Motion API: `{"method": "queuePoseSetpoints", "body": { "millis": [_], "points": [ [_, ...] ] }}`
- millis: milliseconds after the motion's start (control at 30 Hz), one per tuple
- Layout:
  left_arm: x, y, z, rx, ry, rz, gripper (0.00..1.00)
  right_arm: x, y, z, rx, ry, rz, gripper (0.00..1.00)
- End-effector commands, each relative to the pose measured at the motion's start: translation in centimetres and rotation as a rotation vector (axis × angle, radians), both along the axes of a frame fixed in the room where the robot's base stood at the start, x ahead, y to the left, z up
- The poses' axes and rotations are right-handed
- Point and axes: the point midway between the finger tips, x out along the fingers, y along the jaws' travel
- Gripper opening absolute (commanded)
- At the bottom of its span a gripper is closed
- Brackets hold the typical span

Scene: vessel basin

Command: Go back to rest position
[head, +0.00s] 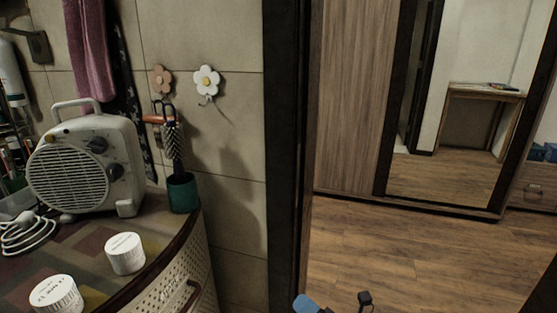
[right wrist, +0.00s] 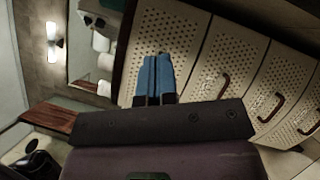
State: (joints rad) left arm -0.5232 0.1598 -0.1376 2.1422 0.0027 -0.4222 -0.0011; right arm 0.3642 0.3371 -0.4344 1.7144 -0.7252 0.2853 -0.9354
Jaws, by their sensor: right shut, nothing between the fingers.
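My right gripper (head: 305,303) shows at the bottom edge of the head view as a blue tip, in front of the doorway and apart from the cabinet. In the right wrist view its blue fingers (right wrist: 158,78) are together, shut with nothing between them. Behind the fingers in that view are pale perforated drawer fronts (right wrist: 225,60) with dark handles. My left gripper is in neither view.
The cabinet top (head: 90,262) at left holds a heater (head: 85,170), two white jars (head: 125,253) (head: 56,294) and a green cup (head: 182,193) with a brush. A dark door frame (head: 285,150) stands mid-picture. The wooden floor (head: 400,240) beyond is clear.

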Motion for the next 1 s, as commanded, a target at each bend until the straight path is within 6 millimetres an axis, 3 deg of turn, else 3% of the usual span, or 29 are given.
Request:
{"method": "queuePoseSetpoints", "body": {
  "millis": [367,600,800,1000],
  "points": [
    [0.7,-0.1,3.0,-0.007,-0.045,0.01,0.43,-7.3,-9.8,-2.8,0.577,0.615,-0.333,0.0],
    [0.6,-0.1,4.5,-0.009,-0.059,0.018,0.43,-14.4,-15.7,-5.5,0.978,0.944,-0.564,0.0],
    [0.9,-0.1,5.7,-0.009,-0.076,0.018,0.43,-21.4,-19.5,-7.3,1.317,1.158,-0.757,0.0],
    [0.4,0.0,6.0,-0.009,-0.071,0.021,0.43,-26.4,-21.5,-8.2,1.545,1.271,-0.888,0.0]
  ]
}}
